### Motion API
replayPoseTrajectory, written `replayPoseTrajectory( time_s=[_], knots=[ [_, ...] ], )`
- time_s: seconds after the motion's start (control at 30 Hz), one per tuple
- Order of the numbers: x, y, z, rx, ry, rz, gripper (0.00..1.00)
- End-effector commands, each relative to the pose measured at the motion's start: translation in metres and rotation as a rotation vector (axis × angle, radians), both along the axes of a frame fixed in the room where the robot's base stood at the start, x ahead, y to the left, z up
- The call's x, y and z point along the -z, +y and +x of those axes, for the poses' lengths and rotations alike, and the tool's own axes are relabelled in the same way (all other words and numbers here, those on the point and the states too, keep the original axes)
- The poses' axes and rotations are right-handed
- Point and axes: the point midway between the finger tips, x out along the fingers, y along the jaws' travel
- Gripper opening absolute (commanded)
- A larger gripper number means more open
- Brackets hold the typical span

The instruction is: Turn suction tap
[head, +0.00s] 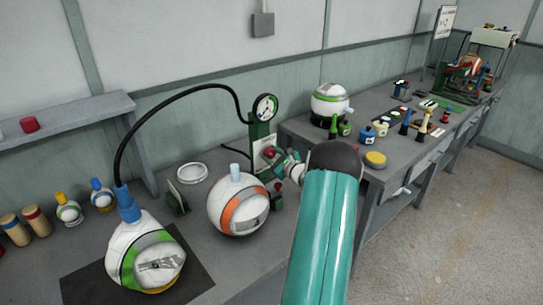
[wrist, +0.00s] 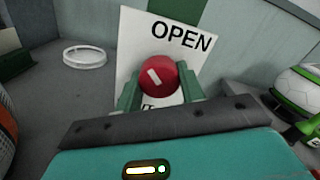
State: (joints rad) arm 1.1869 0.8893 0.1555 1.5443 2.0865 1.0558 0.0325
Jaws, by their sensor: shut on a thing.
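The suction tap is a round red knob with a pale bar mark (wrist: 158,77), in front of a white plate marked "OPEN" (wrist: 182,36). In the head view the red knob (head: 270,153) shows small on the green stand (head: 259,132), below a round gauge (head: 265,108). My gripper (wrist: 160,92) has its green fingers on both sides of the knob and is shut on it. The pale bar on the knob is tilted. The lower lettering on the plate is mostly hidden by the knob and fingers.
A white ball with an orange band (head: 238,205) stands left of my arm. A white-green ball (head: 146,255) on a dark mat joins a black hose (head: 150,105). A white ring (head: 192,173) lies behind. A white-green ball (head: 330,103) stands on the right bench.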

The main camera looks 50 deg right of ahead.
Motion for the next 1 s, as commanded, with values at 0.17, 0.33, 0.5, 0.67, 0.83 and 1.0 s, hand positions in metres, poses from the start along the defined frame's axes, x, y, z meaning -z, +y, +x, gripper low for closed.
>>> replayPoseTrajectory(
  time_s=[0.17, 0.33, 0.5, 0.67, 0.83, 1.0],
  knots=[
    [0.0012, -0.0007, -0.0001, 0.001, 0.04, -0.16, 0.16],
    [0.0007, -0.0007, -0.0001, 0.0, 0.075, -0.318, 0.16],
    [0.0004, -0.0012, -0.0002, 0.0, 0.11, -0.471, 0.16],
    [0.0001, -0.002, -0.0007, 0.002, 0.138, -0.597, 0.16],
    [-0.0003, -0.0021, -0.0005, 0.002, 0.161, -0.7, 0.16],
    [-0.0007, -0.0023, -0.0006, 0.002, 0.176, -0.766, 0.16]
  ],
)
